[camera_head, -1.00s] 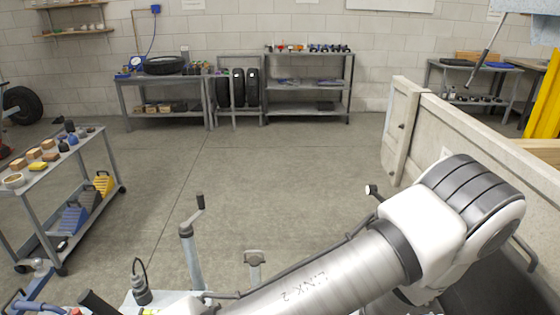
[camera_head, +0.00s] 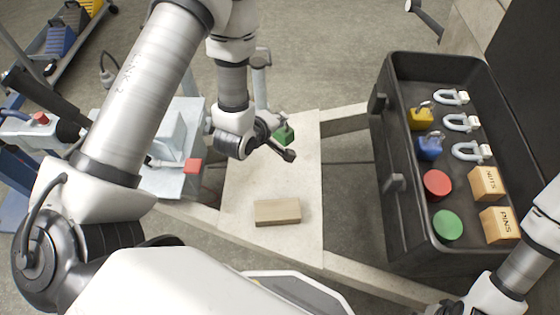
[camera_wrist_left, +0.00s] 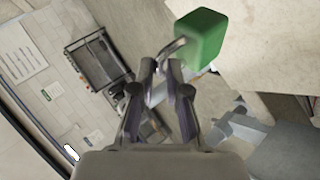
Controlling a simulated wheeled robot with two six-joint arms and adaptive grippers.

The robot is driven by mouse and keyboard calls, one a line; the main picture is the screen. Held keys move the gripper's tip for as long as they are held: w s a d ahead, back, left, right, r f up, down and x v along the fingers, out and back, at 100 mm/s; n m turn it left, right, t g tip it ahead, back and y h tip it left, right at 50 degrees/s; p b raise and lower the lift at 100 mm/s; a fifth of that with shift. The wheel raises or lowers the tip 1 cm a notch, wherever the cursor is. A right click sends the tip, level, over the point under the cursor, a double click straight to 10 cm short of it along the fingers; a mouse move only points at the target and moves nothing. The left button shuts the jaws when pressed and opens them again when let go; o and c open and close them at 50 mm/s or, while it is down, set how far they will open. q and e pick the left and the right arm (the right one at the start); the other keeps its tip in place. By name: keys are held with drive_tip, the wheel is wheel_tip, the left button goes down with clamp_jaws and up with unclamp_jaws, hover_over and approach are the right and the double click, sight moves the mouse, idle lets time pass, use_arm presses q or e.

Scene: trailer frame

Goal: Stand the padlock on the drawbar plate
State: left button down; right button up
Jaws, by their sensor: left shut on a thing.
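A green padlock (camera_head: 285,134) shows beside my left gripper (camera_head: 277,147), over the far part of the pale drawbar plate (camera_head: 244,222). In the left wrist view, my left gripper (camera_wrist_left: 162,70) is shut on the metal shackle, with the green body (camera_wrist_left: 203,38) of the padlock beyond the fingertips. The padlock looks tilted there. A pale surface fills the upper right of the wrist view; I cannot tell whether the padlock touches the plate. My right gripper (camera_head: 446,308) is only partly in view at the bottom right, its fingers unclear.
A wooden block (camera_head: 278,212) lies on the near part of the plate. A black toolbox (camera_head: 402,215) to the right holds yellow and blue padlocks, metal shackles, red and green discs and labelled boxes. A grey metal box with a red piece (camera_head: 193,166) stands left of the plate.

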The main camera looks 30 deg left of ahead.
use_arm(q)
drive_tip(key=shift+a+f, duration=0.2)
drive_tip(key=shift+f, duration=0.8)
wheel_tip(320, 180, down, 9)
drive_tip(key=b, duration=0.4)
drive_tip(key=shift+f, duration=0.2)
use_arm(e)
wheel_tip(320, 180, down, 5)
drive_tip(key=shift+f, duration=0.1)
use_arm(q)
drive_tip(key=c, duration=1.2)
unclamp_jaws()
drive_tip(key=shift+o, duration=0.2)
drive_tip(key=shift+s, duration=0.1)
